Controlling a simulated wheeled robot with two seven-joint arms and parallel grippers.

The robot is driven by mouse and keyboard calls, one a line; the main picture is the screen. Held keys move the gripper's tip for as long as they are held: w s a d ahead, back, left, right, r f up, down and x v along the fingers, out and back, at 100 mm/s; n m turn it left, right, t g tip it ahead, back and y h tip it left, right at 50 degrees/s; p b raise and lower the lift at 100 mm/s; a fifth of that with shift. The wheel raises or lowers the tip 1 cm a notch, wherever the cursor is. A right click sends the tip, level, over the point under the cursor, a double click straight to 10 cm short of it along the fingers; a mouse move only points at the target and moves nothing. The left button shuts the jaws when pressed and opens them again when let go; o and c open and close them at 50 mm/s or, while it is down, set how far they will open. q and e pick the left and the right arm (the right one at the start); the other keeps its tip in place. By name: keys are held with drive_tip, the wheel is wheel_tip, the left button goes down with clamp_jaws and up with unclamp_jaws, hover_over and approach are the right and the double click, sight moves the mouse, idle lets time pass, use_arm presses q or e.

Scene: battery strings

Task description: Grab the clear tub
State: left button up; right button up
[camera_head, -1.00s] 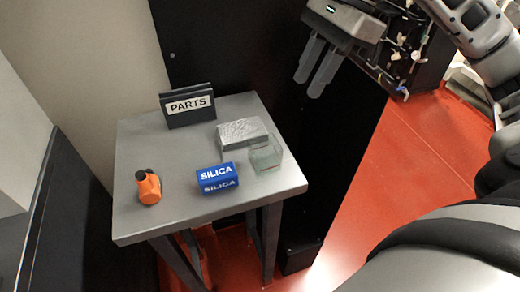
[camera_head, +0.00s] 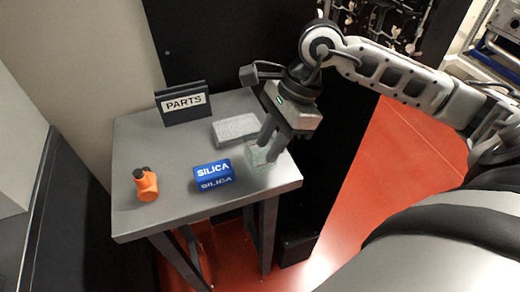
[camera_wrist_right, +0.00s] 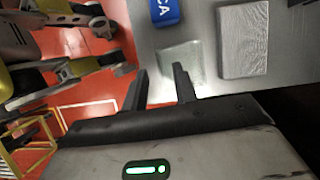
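The clear tub (camera_head: 255,154) stands near the right edge of the grey table, in front of the silver block. In the right wrist view the tub (camera_wrist_right: 181,62) is see-through and lies just beyond the fingertips. My right gripper (camera_head: 266,147) reaches over the table's right side, with its fingers pointing down at the tub and partly covering it in the head view. In the right wrist view its two fingers (camera_wrist_right: 160,70) are spread apart with nothing between them. I cannot tell whether they touch the tub. My left gripper is not in view.
On the table (camera_head: 185,220) are a blue SILICA box (camera_head: 214,175) left of the tub, a silver textured block (camera_head: 236,129) behind it, an orange bottle (camera_head: 146,185) at the left and a PARTS sign (camera_head: 183,103) at the back. The front strip is clear.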

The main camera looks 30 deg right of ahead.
drive_tip(key=shift+f, duration=0.15)
clamp_jaws()
